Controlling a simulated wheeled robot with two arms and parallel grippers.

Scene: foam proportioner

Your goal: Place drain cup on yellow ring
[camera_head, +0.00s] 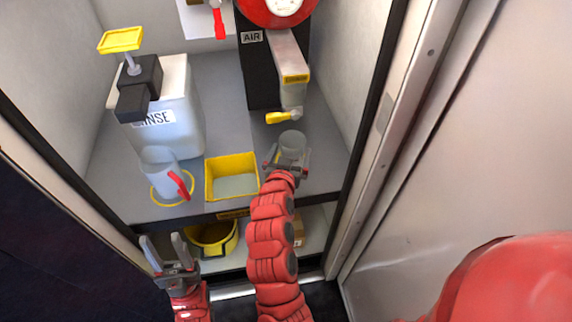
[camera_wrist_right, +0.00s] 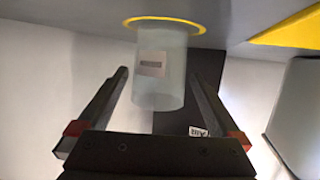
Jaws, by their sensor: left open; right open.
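A clear drain cup (camera_head: 292,142) stands upright on the grey shelf, below the yellow-handled tap. In the right wrist view, which is upside down, the cup (camera_wrist_right: 160,80) with a small label has its base on a yellow ring (camera_wrist_right: 197,27). That ring is hidden in the head view. My right gripper (camera_head: 287,157) is open, with its fingers on either side of the cup; narrow gaps show beside it in the wrist view. My left gripper (camera_head: 165,251) is open and empty, in front of the shelf at the lower left.
A yellow-rimmed tray (camera_head: 209,181) lies between jug and cup. A white RINSE container (camera_head: 178,105) stands behind. A yellow bucket (camera_head: 212,238) is below the shelf. Cabinet walls flank both sides.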

